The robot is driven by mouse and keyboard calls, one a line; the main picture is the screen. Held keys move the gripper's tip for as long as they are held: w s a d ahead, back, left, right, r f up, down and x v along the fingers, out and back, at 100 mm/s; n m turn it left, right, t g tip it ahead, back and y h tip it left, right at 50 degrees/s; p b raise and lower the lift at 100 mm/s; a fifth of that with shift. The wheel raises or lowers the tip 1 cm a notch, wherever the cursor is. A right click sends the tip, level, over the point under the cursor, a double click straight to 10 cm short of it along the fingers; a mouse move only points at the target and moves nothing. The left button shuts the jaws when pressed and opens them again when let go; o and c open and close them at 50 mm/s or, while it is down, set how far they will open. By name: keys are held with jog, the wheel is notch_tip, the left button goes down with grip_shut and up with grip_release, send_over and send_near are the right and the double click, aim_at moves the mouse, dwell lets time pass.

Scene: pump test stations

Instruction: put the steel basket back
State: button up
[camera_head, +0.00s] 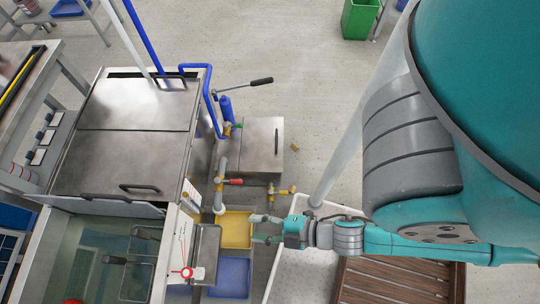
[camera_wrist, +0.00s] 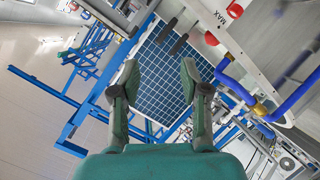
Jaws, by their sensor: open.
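A wire basket, which looks like the steel basket (camera_head: 137,278), sits inside the open water tank (camera_head: 90,240) at the lower left of the head view. Dark handles stick out near its top. I cannot tell whether it is one basket or two, or how it is seated. My gripper (camera_head: 262,229) is open and empty, to the right of the tank, above the yellow tray (camera_head: 235,232). In the wrist view, the gripper's two fingers (camera_wrist: 156,78) are spread apart with nothing between them. I cannot make out the basket in the wrist view.
A steel lidded unit (camera_head: 125,120) adjoins the tank. Blue and grey pipes with valves (camera_head: 233,181) stand beside it. A blue tray (camera_head: 230,278) lies near the yellow one. A slatted wooden board (camera_head: 390,282) is at the lower right. Open floor (camera_head: 320,85) shows at top centre.

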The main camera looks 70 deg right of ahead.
jog(key=s+d+r+m+t+h, duration=0.1)
jog(key=s+r+m, duration=0.3)
jog(key=r+m, duration=0.6)
jog(key=shift+s+d+h, duration=0.2)
jog(key=shift+d+h, duration=0.4)
jog(key=shift+d, duration=0.3)
